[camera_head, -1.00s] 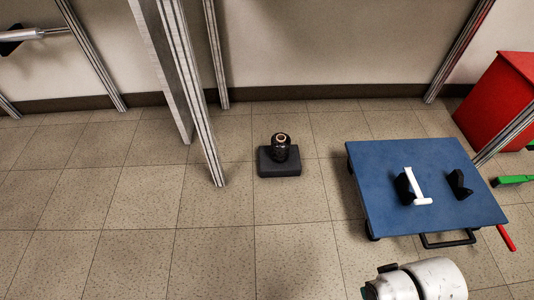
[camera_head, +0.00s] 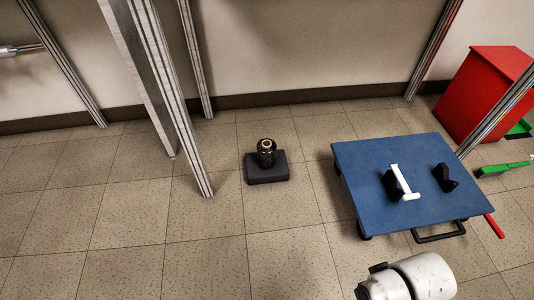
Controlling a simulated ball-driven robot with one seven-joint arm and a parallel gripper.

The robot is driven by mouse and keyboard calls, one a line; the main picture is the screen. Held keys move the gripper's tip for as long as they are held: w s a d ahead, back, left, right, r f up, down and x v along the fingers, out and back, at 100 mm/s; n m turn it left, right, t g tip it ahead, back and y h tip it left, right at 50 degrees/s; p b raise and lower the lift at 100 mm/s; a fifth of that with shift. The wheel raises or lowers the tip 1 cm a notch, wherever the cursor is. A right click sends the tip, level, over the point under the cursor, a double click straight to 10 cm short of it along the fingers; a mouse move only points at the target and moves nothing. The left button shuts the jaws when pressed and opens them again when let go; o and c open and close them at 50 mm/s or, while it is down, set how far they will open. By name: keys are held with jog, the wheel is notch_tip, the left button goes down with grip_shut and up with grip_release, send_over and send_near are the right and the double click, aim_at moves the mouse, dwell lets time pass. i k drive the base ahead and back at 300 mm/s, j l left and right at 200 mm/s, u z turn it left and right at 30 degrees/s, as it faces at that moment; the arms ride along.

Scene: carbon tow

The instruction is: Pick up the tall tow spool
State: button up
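A black spool (camera_head: 266,153) with a tan core ring on top stands upright on a dark grey block (camera_head: 267,174) on the tiled floor, near the middle of the view. It is the only spool I can make out clearly, and nothing touches it but the block. My white arm (camera_head: 408,281) shows at the bottom edge, right of the spool and nearer to me. Its end and fingers are not visible.
A blue cart top (camera_head: 370,160) with a white bar piece (camera_head: 405,185) and a black bracket (camera_head: 445,178) stands right of the spool. Metal frame posts (camera_head: 172,110) rise at left. A red bin (camera_head: 484,92) is at far right. The floor before the spool is clear.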

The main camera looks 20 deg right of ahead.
aim_at(266, 149)
jog(key=i+j+u, duration=0.15)
jog(key=i, duration=0.7)
jog(key=i+u, duration=0.1)
jog(key=i, duration=0.7)
